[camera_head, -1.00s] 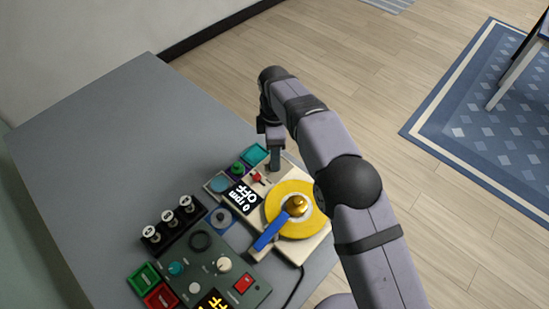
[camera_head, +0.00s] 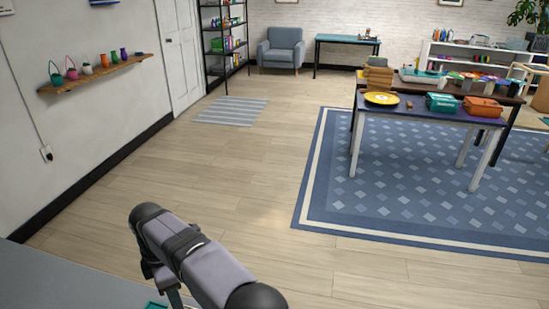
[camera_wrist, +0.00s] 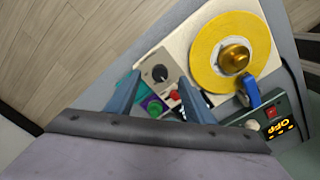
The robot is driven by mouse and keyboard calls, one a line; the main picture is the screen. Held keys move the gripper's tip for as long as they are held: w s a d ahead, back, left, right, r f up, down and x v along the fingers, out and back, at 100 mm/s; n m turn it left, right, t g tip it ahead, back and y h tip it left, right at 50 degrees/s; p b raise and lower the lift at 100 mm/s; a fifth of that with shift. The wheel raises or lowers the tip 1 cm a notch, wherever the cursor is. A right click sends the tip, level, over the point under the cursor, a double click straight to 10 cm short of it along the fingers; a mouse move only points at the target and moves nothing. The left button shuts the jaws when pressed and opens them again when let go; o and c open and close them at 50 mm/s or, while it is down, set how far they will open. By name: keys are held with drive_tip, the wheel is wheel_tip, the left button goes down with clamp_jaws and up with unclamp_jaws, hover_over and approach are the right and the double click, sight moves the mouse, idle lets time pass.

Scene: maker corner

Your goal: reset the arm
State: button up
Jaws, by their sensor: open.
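My arm (camera_head: 205,265) shows at the bottom of the head view, bent at the wrist above the grey worktop. In the wrist view my gripper (camera_wrist: 155,80) has its two fingers apart, with nothing held between them. The fingers point at a beige panel (camera_wrist: 145,60) with a dark knob (camera_wrist: 160,73) and a red toggle (camera_wrist: 175,95). A green button (camera_wrist: 154,108) lies between the fingers, lower down. Whether the fingers touch the panel I cannot tell.
In the wrist view, a yellow disc (camera_wrist: 205,52) with a brass knob (camera_wrist: 233,58) and blue lever (camera_wrist: 250,92) is right of the fingers. The grey worktop (camera_head: 50,285) ends before open wooden floor (camera_head: 240,180).

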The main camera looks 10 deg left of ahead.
drive_tip(key=w+d+r+m+p, duration=0.1)
drive_tip(key=w+d+r+m, duration=0.2)
drive_tip(key=d, duration=0.6)
drive_tip(key=w+d+m, duration=0.3)
drive_tip(key=d+m, duration=0.2)
drive_tip(key=d, duration=0.4)
drive_tip(key=w+d+r+m+p, duration=0.1)
drive_tip(key=w+d+r+m, duration=0.15)
drive_tip(key=d+m, duration=0.45)
drive_tip(key=s+d+f+m, duration=0.1)
drive_tip(key=s+d+m, duration=0.4)
drive_tip(key=d, duration=0.7)
drive_tip(key=s+d+f+m, duration=0.1)
drive_tip(key=s+d+m, duration=0.5)
drive_tip(key=s+d, duration=0.4)
drive_tip(key=d, duration=0.3)
drive_tip(key=shift+f+p, duration=0.4)
